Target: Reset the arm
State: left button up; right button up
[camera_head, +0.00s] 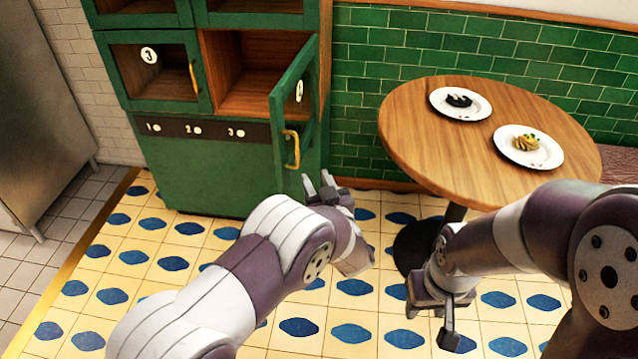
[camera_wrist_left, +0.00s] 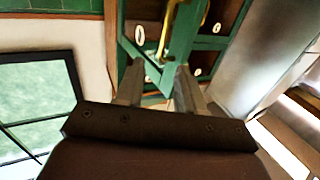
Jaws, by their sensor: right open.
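My left gripper (camera_head: 318,182) is just in front of and to the right of the open green cabinet door (camera_head: 297,95), near its lower edge. In the left wrist view its two fingers (camera_wrist_left: 160,82) are spread with nothing between them, and the door and its yellow handle show beyond. My right gripper (camera_head: 432,322) points downward, open and empty, above the tiled floor in front of the round table.
The green cabinet (camera_head: 215,165) has an empty open compartment (camera_head: 245,90) beside a closed door marked 3 (camera_head: 150,62). A round wooden table (camera_head: 415,120) bears two plates of food (camera_head: 460,104) (camera_head: 528,147). The patterned floor (camera_head: 130,240) at left is clear.

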pick_arm(q)
jog(key=s+d+f+m+g+h, duration=0.45)
jog(key=f+g+h, duration=0.2)
jog(key=f, duration=0.35)
jog(key=s+a+r+m+g, duration=0.1)
jog(key=s+a+g, duration=0.35)
jog(key=s, duration=0.35)
jog(key=s+a+r+g, duration=0.1)
jog(key=s+a+g, duration=0.4)
jog(key=s, duration=0.4)
jog(key=s+a+r, duration=0.5)
jog(key=s+a, duration=0.3)
jog(key=a, duration=0.3)
notch_tip(320, 180, up, 15)
jog(key=a+n+p, duration=0.1)
jog(key=p, duration=1.3)
jog(key=shift+w+a+r+y, duration=0.15)
jog(key=shift+w+a+y, duration=0.15)
jog(key=shift+a+y, duration=0.05)
